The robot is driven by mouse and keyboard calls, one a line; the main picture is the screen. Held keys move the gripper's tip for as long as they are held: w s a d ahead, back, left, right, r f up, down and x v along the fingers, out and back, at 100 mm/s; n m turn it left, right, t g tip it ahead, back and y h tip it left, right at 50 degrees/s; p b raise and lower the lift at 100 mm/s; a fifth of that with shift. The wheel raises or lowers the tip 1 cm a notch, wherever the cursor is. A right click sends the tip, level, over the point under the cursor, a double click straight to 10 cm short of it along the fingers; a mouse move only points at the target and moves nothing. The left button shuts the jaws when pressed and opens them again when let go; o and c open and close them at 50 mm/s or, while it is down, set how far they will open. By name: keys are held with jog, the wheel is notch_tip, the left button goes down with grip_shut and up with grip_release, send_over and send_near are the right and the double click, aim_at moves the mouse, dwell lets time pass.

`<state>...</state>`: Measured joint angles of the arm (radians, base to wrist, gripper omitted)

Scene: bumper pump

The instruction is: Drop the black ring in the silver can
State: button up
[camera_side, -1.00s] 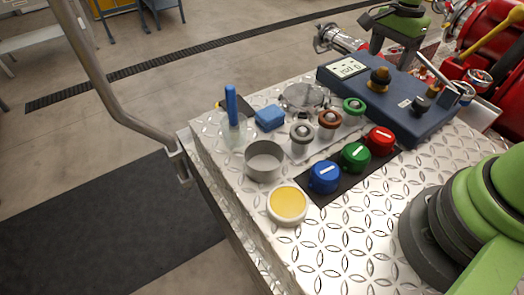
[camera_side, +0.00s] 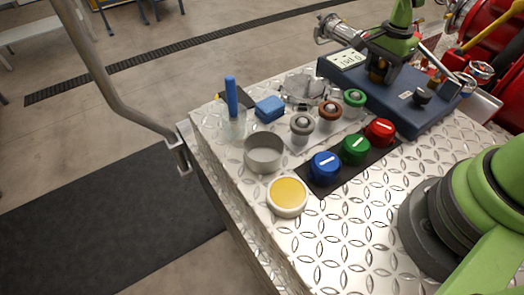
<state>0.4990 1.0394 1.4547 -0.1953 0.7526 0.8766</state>
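The silver can (camera_side: 263,154) stands open and upright at the left of the metal plate; it looks empty. I cannot clearly make out a separate black ring.
Blue (camera_side: 325,167), green (camera_side: 355,149) and red (camera_side: 379,132) knobs stand between the can and my arm's base. A yellow-topped round button (camera_side: 287,196) is in front of the can. A blue marker in a clear cup (camera_side: 234,122) and a blue block (camera_side: 269,109) stand behind it.

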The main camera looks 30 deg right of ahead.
jog(key=shift+r, duration=0.1)
jog(key=shift+c, duration=0.2)
jog(key=shift+r, duration=2.4)
